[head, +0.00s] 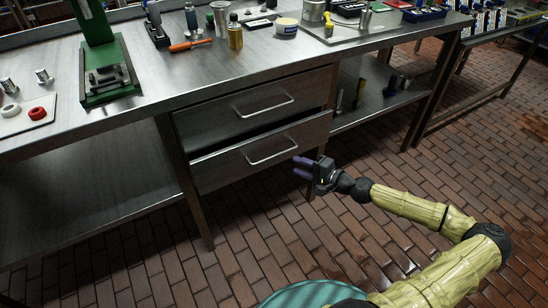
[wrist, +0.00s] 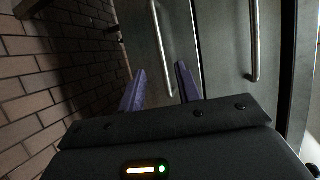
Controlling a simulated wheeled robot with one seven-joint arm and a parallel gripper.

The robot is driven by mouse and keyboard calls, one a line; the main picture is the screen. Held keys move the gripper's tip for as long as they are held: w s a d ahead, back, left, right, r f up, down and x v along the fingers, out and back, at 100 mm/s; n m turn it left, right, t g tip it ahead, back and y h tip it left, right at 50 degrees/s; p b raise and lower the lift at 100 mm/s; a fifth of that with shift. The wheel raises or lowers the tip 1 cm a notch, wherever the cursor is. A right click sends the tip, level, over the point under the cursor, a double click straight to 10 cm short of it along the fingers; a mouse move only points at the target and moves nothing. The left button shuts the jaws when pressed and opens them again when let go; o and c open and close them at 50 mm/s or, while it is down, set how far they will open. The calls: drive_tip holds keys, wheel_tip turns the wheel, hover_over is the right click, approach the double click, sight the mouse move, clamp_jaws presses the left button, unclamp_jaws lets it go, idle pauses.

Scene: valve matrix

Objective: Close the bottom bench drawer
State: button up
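The bottom bench drawer (head: 262,152) is a grey metal front with a bar handle (head: 272,150). It stands out a little from the bench, with a dark gap above its front edge. My gripper (head: 300,168) is just right of that handle, near the drawer's right end; I cannot tell whether it touches. In the wrist view the two purple fingers of my gripper (wrist: 160,85) are apart with nothing between them. The bottom drawer's front (wrist: 178,40) and handle (wrist: 162,40) are ahead of them.
The top drawer (head: 250,105) above looks shut. The metal benchtop (head: 190,85) carries bottles, a tub and a green press (head: 108,75). A bench leg (head: 197,215) stands left of the drawers.

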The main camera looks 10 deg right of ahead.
sight(274, 155)
drive_tip(key=b+x, duration=0.1)
drive_tip(key=x, duration=1)
drive_tip(key=shift+w+f, duration=0.1)
clamp_jaws()
